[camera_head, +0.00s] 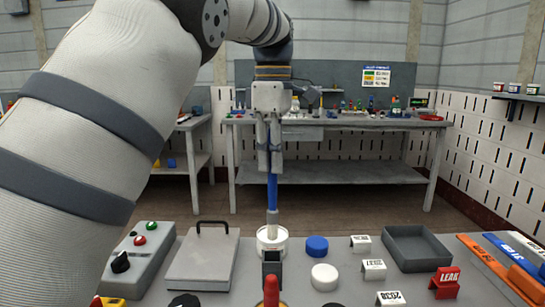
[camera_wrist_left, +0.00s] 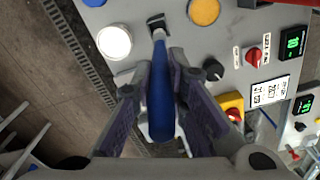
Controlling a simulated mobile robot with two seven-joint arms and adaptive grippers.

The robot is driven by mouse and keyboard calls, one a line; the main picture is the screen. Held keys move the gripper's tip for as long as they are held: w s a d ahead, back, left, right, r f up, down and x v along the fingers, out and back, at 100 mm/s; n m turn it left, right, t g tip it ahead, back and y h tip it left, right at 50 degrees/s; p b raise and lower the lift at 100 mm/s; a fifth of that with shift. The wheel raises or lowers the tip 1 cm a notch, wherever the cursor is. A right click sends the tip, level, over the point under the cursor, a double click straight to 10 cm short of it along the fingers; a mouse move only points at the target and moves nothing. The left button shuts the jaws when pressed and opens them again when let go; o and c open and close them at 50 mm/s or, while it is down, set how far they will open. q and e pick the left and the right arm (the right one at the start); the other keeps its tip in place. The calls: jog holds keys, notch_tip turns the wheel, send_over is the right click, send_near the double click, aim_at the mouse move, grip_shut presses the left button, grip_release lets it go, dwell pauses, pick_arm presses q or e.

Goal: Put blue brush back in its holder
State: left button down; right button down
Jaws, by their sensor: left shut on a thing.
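The blue brush (camera_head: 272,192) hangs upright in the head view, with a grey collar and a pale lower end. My left gripper (camera_head: 269,160) is shut on its blue handle. In the left wrist view the handle (camera_wrist_left: 160,90) runs between the two fingers (camera_wrist_left: 168,100). A white round cup (camera_head: 271,240) stands on the bench below the brush. The brush's lower end overlaps the cup's opening; I cannot tell how deep it is. I cannot tell for sure that this cup is the holder. My right gripper is not in view.
A dark upright block (camera_head: 272,262) and a red-topped thing (camera_head: 271,290) stand in front of the cup. A blue cylinder (camera_head: 316,246), a white cylinder (camera_head: 324,276) and a grey tray (camera_head: 416,247) are to the right. A handled plate (camera_head: 203,262) and button box (camera_head: 138,262) are left.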

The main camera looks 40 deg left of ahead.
aim_at(273, 210)
pick_arm(q)
jog(key=shift+a+f, duration=0.1)
jog(key=shift+f, duration=6.25)
jog(key=c, duration=1.5)
grip_release()
notch_tip(273, 210, up, 12)
jog(key=shift+f, duration=0.1)
